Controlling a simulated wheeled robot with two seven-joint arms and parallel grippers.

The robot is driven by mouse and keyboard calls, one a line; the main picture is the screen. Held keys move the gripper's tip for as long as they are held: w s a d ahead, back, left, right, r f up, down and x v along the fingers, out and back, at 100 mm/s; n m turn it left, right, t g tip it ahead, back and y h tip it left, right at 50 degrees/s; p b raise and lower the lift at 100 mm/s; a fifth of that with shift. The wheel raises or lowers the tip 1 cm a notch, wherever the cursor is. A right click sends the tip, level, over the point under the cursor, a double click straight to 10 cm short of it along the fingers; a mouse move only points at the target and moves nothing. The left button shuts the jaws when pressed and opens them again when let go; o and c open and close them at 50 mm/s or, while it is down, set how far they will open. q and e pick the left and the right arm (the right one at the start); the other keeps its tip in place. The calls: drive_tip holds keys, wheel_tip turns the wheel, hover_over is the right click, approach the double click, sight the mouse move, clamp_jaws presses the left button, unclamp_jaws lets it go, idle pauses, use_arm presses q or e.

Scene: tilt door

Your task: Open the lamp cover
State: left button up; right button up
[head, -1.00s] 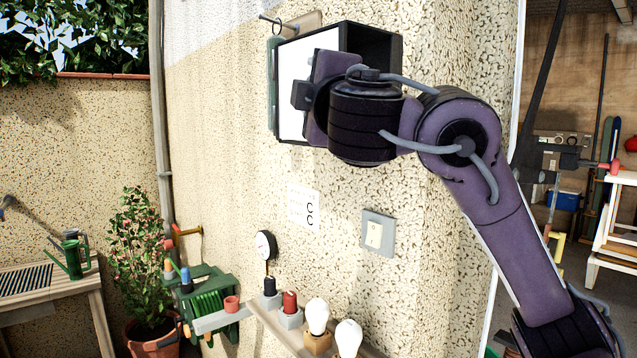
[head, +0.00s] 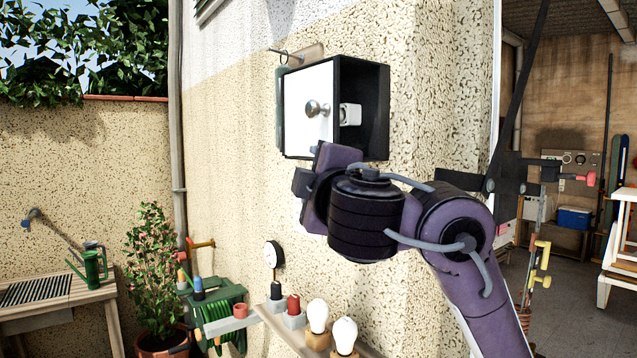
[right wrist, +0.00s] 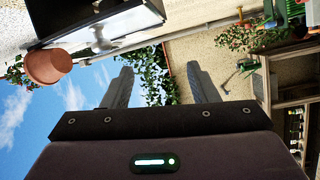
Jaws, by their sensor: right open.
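The lamp cover is a white panel (head: 296,108) with a round metal knob (head: 316,108), on a black box (head: 376,110) fixed to the wall. The panel fills the box's left part. To its right the dark inside shows, with a small white fixture (head: 350,112) in it. My right gripper (head: 302,185) is just below the box, apart from the knob; the hand hides its fingertips there. In the right wrist view my right gripper (right wrist: 162,86) has its fingers spread with nothing between them. The box (right wrist: 90,18) shows at that view's upper left. My left gripper is out of view.
A narrow shelf (head: 272,325) with bulbs and coloured fittings runs along the wall below. A gauge (head: 272,254) hangs above it. A green hose reel (head: 222,305) and a potted plant (head: 155,265) stand at left. The wall's corner is right of the box.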

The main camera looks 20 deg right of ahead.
wheel_tip(320, 180, down, 31)
drive_tip(key=s+a+m+g, duration=0.1)
drive_tip(key=s+m+g, duration=0.1)
drive_tip(key=m+g, duration=0.35)
drive_tip(key=s+d+f+m+g, duration=0.2)
drive_tip(key=s+f+m+g, duration=0.25)
drive_tip(key=s+f, duration=0.8)
drive_tip(key=s+d+f+m+g, duration=0.3)
drive_tip(key=s+f+g, duration=0.2)
drive_tip(key=s+f, duration=0.7)
wheel_tip(320, 180, down, 35)
drive_tip(key=s+g+b, duration=0.2)
drive_tip(key=b, duration=0.2)
use_arm(q)
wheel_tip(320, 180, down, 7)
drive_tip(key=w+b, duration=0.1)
drive_tip(key=b, duration=0.2)
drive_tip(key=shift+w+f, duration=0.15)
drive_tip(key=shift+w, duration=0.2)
use_arm(e)
drive_tip(key=s+d+f, duration=0.2)
drive_tip(key=s+f, duration=0.7)
drive_tip(key=f, duration=0.2)
drive_tip(key=s+d+f+g, duration=0.1)
drive_tip(key=s+f, duration=0.9)
drive_tip(key=shift+s+d+f, duration=0.3)
drive_tip(key=shift+d+f, duration=0.05)
drive_tip(key=shift+f, duration=0.05)
